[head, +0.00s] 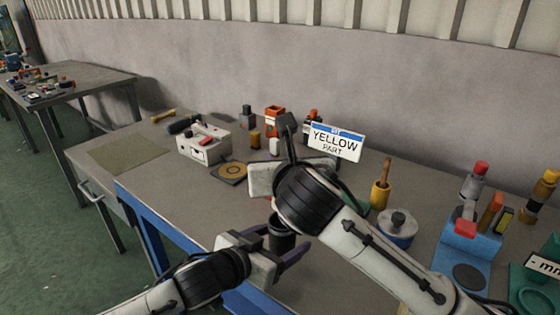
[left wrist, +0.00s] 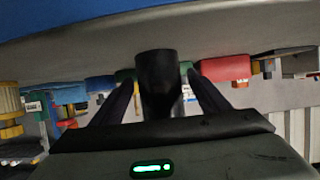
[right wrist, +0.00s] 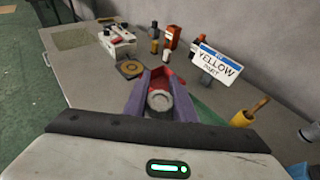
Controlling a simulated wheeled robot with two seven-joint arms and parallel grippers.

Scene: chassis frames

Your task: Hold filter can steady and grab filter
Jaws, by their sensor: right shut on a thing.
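The dark cylindrical filter can (head: 282,240) stands between the fingers of my left gripper (head: 279,256) near the table's front edge. In the left wrist view the black can (left wrist: 158,78) sits between the two fingers, with a narrow gap beside it, so this gripper looks open around the can. My right gripper (right wrist: 160,88) is shut on a pale grey round piece, which looks like the filter (right wrist: 160,99). In the head view my right arm hides its fingertips and the piece.
A yellow-handled tool (head: 381,185), a lidded pot (head: 397,226) and a blue holder (head: 466,252) are at right. The table's left part is fairly clear.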

